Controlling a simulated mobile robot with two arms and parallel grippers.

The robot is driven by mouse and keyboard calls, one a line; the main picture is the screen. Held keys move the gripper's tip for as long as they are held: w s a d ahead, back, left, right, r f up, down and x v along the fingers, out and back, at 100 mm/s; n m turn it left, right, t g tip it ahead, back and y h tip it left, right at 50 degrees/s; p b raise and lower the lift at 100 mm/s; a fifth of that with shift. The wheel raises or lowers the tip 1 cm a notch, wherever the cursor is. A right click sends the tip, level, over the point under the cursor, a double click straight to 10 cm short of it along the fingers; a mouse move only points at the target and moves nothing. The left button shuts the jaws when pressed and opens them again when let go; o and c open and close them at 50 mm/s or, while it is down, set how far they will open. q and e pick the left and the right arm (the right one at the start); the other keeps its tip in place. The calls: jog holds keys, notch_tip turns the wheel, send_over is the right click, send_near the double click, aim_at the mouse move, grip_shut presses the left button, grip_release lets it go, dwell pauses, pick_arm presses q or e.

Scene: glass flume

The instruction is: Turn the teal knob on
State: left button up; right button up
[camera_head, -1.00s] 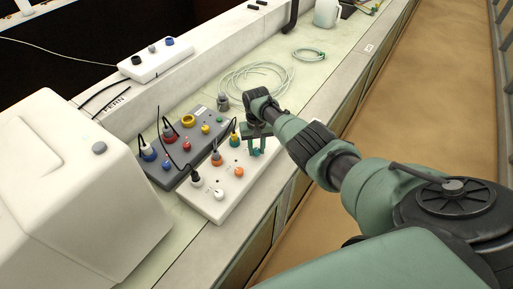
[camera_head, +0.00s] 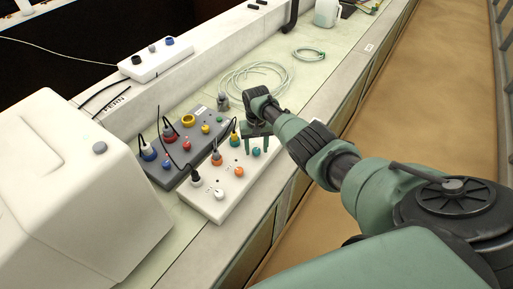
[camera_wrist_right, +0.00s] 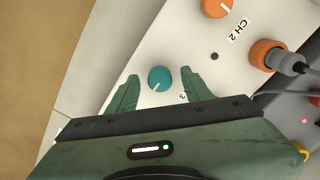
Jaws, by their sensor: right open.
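The teal knob (camera_wrist_right: 159,78) is a round cap with a white mark on its face. It sits on the white control box (camera_head: 218,205), labelled with a "3" beside it in the right wrist view. In the head view the teal knob (camera_head: 256,152) is at the box's far right end. My right gripper (camera_wrist_right: 156,85) is open. In the wrist view its two green fingers stand on either side of the knob with gaps. In the head view my right gripper (camera_head: 256,132) is over the far end of the box. My left gripper is not in view.
Orange knobs (camera_head: 238,172) and cable plugs sit on the same white box. A dark grey box (camera_head: 165,178) with red, yellow and blue parts lies beside it. A coiled hose (camera_head: 258,80) lies behind. A large white housing (camera_head: 75,190) stands left.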

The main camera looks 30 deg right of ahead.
aim_at(257, 150)
notch_tip(257, 150, up, 8)
jog(key=shift+f+p, duration=0.25)
jog(key=shift+p, duration=0.15)
dwell(0.4)
